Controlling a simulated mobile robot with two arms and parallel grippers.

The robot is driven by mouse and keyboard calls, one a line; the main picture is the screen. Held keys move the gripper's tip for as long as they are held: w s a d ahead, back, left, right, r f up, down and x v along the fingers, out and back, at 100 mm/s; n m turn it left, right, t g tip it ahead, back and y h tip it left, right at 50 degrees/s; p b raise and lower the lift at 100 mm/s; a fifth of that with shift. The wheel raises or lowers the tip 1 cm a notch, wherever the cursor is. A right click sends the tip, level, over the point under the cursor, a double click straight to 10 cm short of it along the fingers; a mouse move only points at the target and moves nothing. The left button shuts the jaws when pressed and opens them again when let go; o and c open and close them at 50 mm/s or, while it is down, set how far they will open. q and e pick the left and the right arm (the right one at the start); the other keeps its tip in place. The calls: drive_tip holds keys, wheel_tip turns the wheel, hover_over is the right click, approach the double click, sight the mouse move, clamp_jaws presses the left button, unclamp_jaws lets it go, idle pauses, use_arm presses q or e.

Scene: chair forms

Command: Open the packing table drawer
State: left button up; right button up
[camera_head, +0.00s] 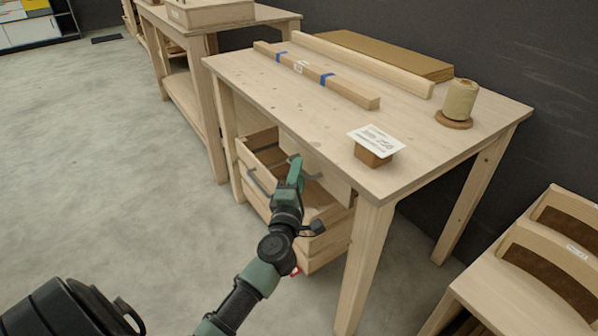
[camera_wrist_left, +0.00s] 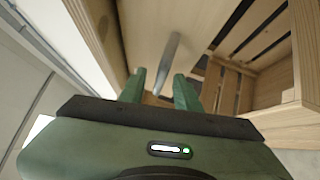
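The wooden packing table (camera_head: 440,125) stands at the centre right of the head view. Under its top is a flat light wood drawer front (camera_head: 325,178) that looks shut, with a grey bar handle (camera_head: 312,176). Below it, another drawer (camera_head: 247,158) is pulled out, with its own bar handle (camera_head: 257,183). My left gripper (camera_head: 296,162) is at the upper handle. In the left wrist view the two green fingers (camera_wrist_left: 159,88) are apart, with the grey handle (camera_wrist_left: 168,62) just ahead between their tips. I cannot tell whether they touch it. My right gripper is not in view.
On the tabletop are a long taped box (camera_head: 318,75), a label card on a small block (camera_head: 376,143) and a twine spool (camera_head: 459,100). A second table (camera_head: 190,85) stands behind left, a wooden rack (camera_head: 525,285) at right. The floor at left is clear.

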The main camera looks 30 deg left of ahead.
use_arm(q)
drive_tip(key=shift+w+a+r, duration=0.1)
drive_tip(key=shift+w+a, duration=0.15)
drive_tip(key=shift+w, duration=0.3)
drive_tip(key=shift+c, duration=0.3)
clamp_jaws()
idle(0.8)
